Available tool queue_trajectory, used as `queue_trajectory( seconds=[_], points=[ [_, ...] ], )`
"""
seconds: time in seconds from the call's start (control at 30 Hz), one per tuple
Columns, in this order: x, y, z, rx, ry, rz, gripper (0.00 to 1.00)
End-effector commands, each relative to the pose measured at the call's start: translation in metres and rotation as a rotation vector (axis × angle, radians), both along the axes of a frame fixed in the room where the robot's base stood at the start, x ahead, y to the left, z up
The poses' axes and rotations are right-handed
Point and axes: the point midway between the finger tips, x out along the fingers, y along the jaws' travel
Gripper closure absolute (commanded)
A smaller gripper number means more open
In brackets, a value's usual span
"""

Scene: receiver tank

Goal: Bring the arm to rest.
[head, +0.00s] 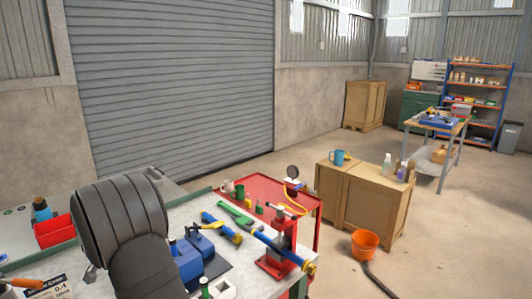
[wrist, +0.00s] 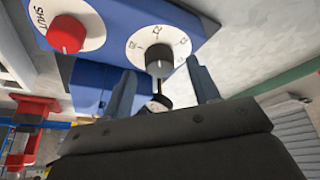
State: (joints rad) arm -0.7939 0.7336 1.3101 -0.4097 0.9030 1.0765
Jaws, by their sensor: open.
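My gripper (wrist: 160,70) shows in the wrist view, its two dark blue-grey fingers apart. I see nothing held, and I cannot tell whether the fingers touch the knob. A red knob (wrist: 66,34) sits on another white dial, marked SHUT, to the left. In the head view, my dark arm covers the front left of the bench and my gripper is not visible. Blue equipment (head: 188,262) stands just right of the arm.
A red hand press (head: 283,240), a green tool (head: 235,215) and a blue-and-yellow tool (head: 222,229) are on the bench. A red bin (head: 54,231) is at left. A red cart (head: 270,190), wooden crate (head: 375,205) and orange bucket (head: 364,245) stand beyond.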

Motion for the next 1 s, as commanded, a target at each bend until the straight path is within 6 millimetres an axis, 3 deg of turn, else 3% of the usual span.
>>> queue_trajectory(
  seconds=[0.1,1.0],
  points=[
    [0.009,-0.002,-0.021,-0.001,0.001,0.004,0.45],
    [0.008,-0.006,-0.017,0.001,0.000,0.572,0.45]
  ],
)
